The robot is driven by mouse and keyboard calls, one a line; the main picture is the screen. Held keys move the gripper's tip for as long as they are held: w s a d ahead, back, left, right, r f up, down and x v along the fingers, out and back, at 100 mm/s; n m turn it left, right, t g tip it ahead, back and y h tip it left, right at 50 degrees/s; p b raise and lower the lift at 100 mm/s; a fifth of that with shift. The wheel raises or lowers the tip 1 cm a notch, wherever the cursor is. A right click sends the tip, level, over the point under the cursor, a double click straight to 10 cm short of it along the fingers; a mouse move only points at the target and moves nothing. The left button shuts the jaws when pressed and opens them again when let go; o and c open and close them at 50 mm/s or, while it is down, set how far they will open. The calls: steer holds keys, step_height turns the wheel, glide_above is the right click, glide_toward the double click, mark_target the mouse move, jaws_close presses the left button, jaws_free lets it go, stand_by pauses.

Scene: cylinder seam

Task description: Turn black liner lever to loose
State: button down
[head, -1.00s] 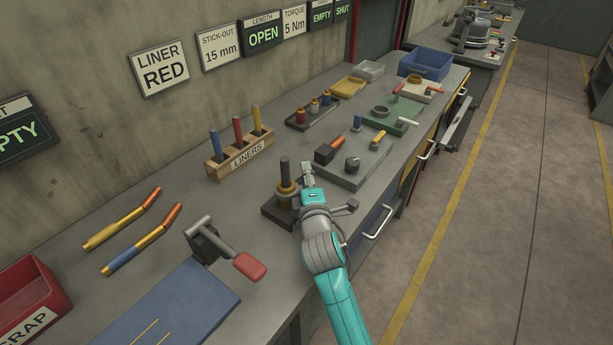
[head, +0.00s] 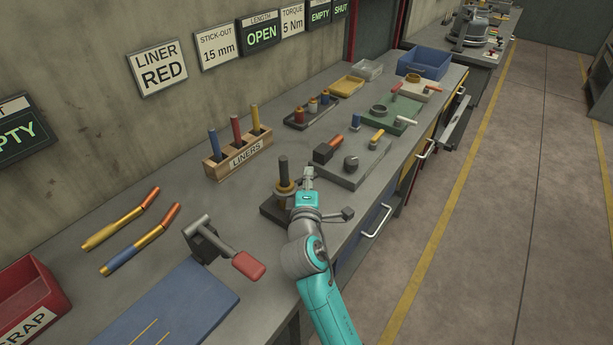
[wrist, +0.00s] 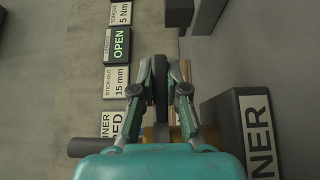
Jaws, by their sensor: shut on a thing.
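The black liner lever belongs to the dark fixture (head: 268,211) on the bench, which carries an upright dark post with a brass collar (head: 284,187).
A wooden liner rack (head: 238,156) stands behind left of the fixture. A grey plate (head: 352,165) with small parts lies to its right. A clamp with a red handle (head: 246,264) is on the near left. The bench's front edge is close to my arm.

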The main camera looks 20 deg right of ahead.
steer(key=shift+s+f+m+g+h, duration=0.15)
steer(key=shift+s+m+g+h, duration=0.2)
steer(key=shift+h, duration=0.25)
steer(key=c, duration=1.2)
jaws_free()
steer(key=shift+o, duration=0.2)
steer(key=v, duration=1.1)
steer(key=shift+s+a, duration=0.15)
steer(key=shift+s, duration=0.25)
steer(key=shift+c, duration=0.2)
